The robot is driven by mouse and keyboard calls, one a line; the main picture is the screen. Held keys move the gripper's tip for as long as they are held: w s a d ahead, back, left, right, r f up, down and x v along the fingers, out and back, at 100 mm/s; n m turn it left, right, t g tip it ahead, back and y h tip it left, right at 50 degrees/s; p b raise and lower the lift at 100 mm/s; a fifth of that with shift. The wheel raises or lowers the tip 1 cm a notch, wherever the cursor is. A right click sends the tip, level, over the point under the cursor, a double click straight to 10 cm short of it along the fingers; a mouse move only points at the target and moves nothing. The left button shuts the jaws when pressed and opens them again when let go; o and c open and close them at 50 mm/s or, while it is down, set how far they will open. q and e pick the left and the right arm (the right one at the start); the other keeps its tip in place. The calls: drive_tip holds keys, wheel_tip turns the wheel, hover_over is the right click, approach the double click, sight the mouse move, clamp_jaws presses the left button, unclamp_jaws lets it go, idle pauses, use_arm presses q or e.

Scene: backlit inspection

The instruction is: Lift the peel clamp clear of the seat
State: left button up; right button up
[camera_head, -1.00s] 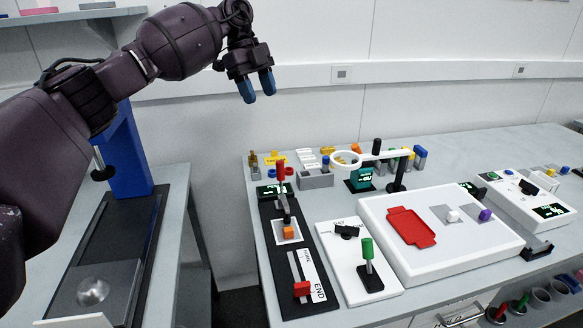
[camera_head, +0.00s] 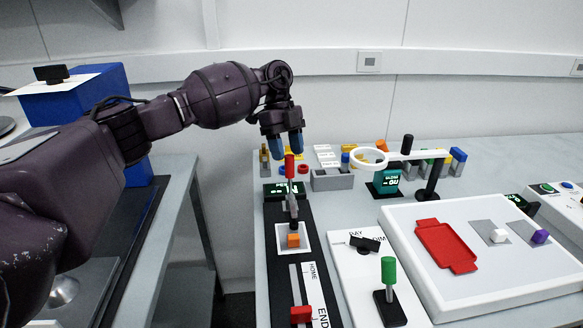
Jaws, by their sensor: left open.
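The peel clamp appears to be the upright lever with a red handle (camera_head: 290,168) on a black board. Its dark lower end (camera_head: 293,208) reaches down over an orange block (camera_head: 293,240) in a white square seat (camera_head: 306,238). I cannot tell whether the clamp touches the block. My left gripper (camera_head: 289,152), with blue fingertips, is open, pointing down at the top of the red handle. The fingertips overlap the handle's top in the picture; I cannot tell whether they surround it or stand behind it. My right gripper is not in view.
A red slider (camera_head: 301,314) stands on the board's front part. A green-handled lever (camera_head: 388,270) and a white light panel with a red tray (camera_head: 446,245) are to the right. A ring magnifier (camera_head: 368,159) and small grey bin (camera_head: 332,180) stand behind. A gap separates the two benches.

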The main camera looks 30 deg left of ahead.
use_arm(q)
drive_tip(key=shift+x, duration=2.35)
drive_tip(key=shift+c, duration=0.5)
clamp_jaws()
